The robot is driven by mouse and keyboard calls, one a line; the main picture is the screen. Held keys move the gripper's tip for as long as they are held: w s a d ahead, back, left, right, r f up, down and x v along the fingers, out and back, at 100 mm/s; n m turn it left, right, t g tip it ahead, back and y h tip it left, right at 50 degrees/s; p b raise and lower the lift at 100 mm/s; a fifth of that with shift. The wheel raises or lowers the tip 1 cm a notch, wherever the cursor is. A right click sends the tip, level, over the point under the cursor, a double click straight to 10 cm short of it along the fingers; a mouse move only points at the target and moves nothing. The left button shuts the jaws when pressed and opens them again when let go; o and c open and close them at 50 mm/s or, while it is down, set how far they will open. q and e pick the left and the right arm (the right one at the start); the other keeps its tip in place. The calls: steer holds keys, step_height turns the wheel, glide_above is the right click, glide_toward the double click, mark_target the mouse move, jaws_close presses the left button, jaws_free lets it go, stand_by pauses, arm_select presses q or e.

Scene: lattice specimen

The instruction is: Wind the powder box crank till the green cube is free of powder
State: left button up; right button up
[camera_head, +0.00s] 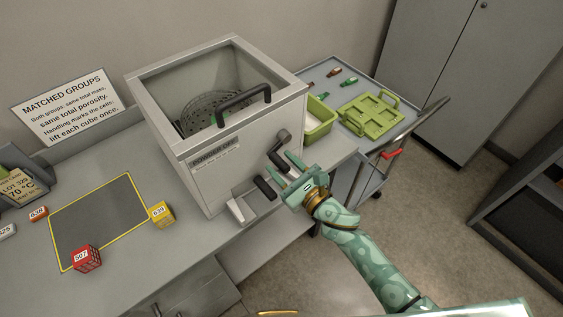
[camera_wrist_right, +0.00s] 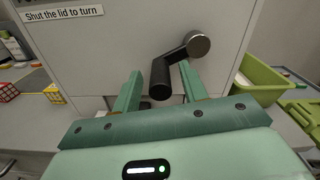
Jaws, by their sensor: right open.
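The grey powder box (camera_head: 205,180) stands on the bench, its clear lid (camera_head: 195,90) looking shut under a black bar handle (camera_head: 243,103). The crank (camera_head: 282,140) is on its front; the right wrist view shows its round hub and dark handle (camera_wrist_right: 161,78). My right gripper (camera_head: 278,161) is open at the crank, its fingers on either side of the handle in the right wrist view. I cannot tell whether they touch it. Inside the box is a perforated basket (camera_head: 207,104) with a hint of green beside it; the green cube is not clearly visible. My left gripper is out of view.
A red cube (camera_head: 87,258), a yellow cube (camera_head: 161,214) and an orange piece (camera_head: 39,213) lie around a dark mat (camera_head: 85,228). A green bin (camera_head: 320,120) stands right of the box. A trolley (camera_head: 345,77) beyond holds a green rack (camera_head: 369,113) and small bottles.

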steer(key=shift+w+a, duration=0.3)
steer(key=shift+w, duration=0.1)
jaws_close()
steer(key=shift+r+m, duration=0.15)
steer(key=shift+m, duration=0.15)
steer(key=m, duration=0.1)
steer(key=r+m+p, duration=0.1)
steer(key=shift+s+a+r+m, duration=0.15)
steer(key=shift+m, duration=0.15)
steer(key=shift+r+m+p, duration=0.35)
steer(key=shift+r+m, duration=0.1)
steer(key=shift+m, duration=0.5)
steer(key=shift+r+m+p, duration=0.3)
steer(key=shift+r+m, duration=0.1)
steer(key=shift+m, duration=0.55)
